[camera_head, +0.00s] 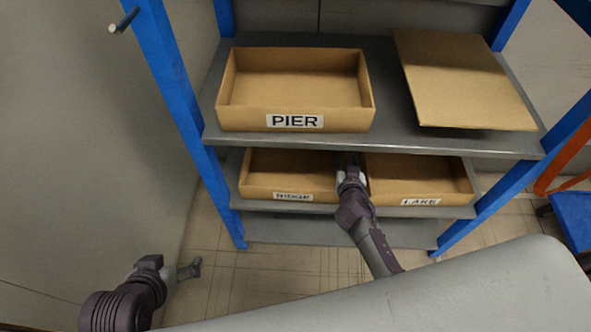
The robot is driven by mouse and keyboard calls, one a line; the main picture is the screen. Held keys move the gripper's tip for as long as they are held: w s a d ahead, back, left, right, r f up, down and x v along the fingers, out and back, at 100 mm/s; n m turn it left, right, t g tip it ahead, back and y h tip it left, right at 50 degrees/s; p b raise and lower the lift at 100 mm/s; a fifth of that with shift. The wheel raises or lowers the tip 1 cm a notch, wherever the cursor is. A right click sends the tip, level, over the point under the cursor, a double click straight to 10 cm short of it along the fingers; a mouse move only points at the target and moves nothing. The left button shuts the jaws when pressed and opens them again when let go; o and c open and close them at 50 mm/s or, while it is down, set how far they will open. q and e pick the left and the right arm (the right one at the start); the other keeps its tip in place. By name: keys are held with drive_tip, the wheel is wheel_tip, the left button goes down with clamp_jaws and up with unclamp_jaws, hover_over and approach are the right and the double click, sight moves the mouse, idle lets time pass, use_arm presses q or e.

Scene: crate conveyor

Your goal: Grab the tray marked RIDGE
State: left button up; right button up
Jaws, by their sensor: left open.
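The tray marked RIDGE (256,190) is a tan open box on the left of the lower shelf, with a small, blurred white label on its front. The upper shelf hides its back part. My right gripper (351,176) is at the RIDGE tray's right end, by the gap beside the LAKE tray (455,200). I cannot tell whether its fingers touch or hold a wall. My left gripper (190,268) is open and empty, low at the left, in front of the rack and apart from the trays.
The PIER tray (295,119) stands on the upper shelf (400,140), left of a tan flat-topped box or board (465,80). Blue rack posts (178,80) flank the shelves. A wall (80,130) is at the left. A blue and orange object (575,215) is at the right.

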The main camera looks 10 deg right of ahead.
drive_tip(key=shift+w+d, duration=0.1)
drive_tip(key=shift+w, duration=0.2)
clamp_jaws()
drive_tip(key=shift+r, duration=0.1)
